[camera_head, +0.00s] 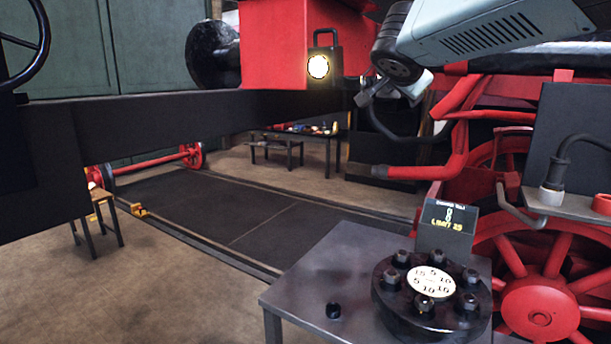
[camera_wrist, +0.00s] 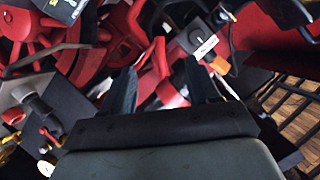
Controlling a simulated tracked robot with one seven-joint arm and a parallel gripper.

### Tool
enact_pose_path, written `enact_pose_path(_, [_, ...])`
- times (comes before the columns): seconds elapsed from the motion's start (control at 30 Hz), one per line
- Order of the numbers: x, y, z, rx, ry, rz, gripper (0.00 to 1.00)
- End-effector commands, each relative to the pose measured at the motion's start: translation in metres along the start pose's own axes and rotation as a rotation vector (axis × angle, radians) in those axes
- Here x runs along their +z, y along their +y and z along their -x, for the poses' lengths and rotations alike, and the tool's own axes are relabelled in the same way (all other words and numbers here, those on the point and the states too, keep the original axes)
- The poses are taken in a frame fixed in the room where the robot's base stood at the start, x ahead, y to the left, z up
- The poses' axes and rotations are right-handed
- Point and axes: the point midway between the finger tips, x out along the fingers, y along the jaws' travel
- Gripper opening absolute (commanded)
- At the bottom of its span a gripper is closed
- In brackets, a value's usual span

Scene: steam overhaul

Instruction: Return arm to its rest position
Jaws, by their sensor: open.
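My gripper (camera_wrist: 158,75) shows in the wrist view with its two dark fingers spread apart and nothing held between them. Red and black machine parts lie beyond the fingers. In the head view my grey arm (camera_head: 490,30) reaches in from the top right, high above the table. The hand end hangs near the red pipework of the locomotive. The fingers are hard to make out there against the dark parts behind.
A grey metal table (camera_head: 310,270) stands in front, bearing a black flange (camera_head: 395,310) with several nuts, a small display (camera_head: 446,228) and a loose dark nut (camera_head: 333,310). A red spoked wheel (camera_head: 540,300) and a dark box (camera_head: 575,125) crowd the right.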

Motion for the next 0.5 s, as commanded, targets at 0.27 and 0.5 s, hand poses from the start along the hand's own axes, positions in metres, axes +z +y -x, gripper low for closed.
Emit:
enact_pose_path(0.27, [0.029, 0.089, 0.027, 0.155, -0.152, 0.251, 0.61])
enact_pose_path(0.5, [0.067, 0.155, 0.055, 0.205, -0.35, 0.464, 0.61])
